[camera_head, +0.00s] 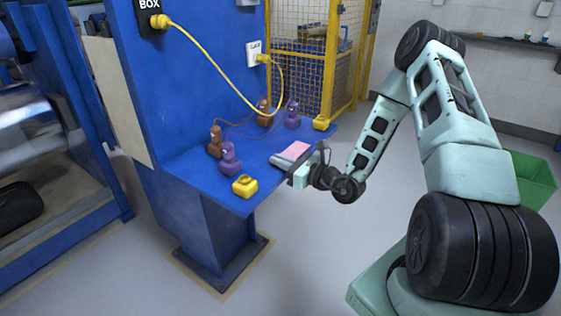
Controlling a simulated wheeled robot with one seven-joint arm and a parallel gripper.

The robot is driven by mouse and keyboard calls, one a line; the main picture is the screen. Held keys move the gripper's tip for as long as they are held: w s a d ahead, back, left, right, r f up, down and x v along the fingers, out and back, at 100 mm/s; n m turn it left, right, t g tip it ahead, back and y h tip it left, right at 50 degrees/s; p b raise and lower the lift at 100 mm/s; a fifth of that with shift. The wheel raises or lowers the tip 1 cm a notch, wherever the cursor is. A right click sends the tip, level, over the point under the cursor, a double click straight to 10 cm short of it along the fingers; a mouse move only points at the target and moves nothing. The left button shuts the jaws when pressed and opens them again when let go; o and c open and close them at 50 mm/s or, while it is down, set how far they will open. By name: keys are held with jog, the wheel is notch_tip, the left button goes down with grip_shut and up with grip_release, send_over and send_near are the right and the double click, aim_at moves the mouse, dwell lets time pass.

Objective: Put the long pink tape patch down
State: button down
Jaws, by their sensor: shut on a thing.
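The long pink tape patch (296,150) is a flat pink strip at the right part of the blue shelf. My gripper (288,161) reaches in from the right at the shelf's right edge and is shut on the patch, with its grey fingers beside and below it. Whether the patch touches the shelf (262,172) cannot be told from this view. The far side of the patch and the exact grip are partly hidden by the gripper.
A yellow cable (215,78) hangs along the blue panel. A yellow mesh cage (300,70) stands behind. A green bin (532,180) is at the right.

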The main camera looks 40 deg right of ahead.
jog(key=shift+f, duration=0.15)
jog(key=c, duration=1.6)
grip_release()
